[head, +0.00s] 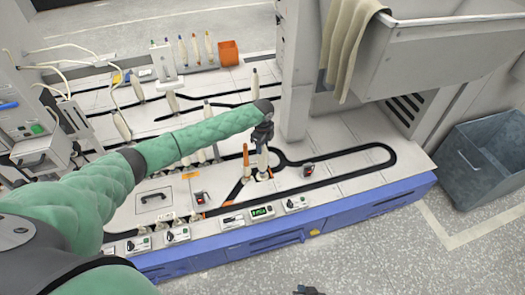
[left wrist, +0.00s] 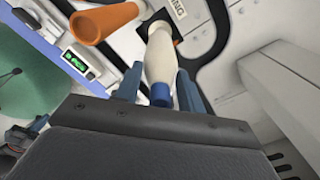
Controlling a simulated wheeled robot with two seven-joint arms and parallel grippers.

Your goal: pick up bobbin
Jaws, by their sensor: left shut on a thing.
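A white bobbin (head: 262,163) with a blue tip stands upright on the black track junction, below my left gripper (head: 262,140). In the left wrist view the bobbin (left wrist: 160,58) is between the two blue-grey fingers of my left gripper (left wrist: 156,88), which is shut on its blue-tipped end. I cannot tell whether its base touches the tray below. An orange bare tube (head: 246,158) stands just left of it, and also shows in the left wrist view (left wrist: 105,22). Only a dark tip of my right gripper (head: 308,291) shows at the bottom edge; its jaws are unclear.
The white machine deck (head: 340,180) has a black looped track. Other bobbins (head: 122,125) stand further back and left. A white column (head: 297,80) rises behind my left gripper. An orange box (head: 228,53) is at the back. A grey bin (head: 485,160) stands right.

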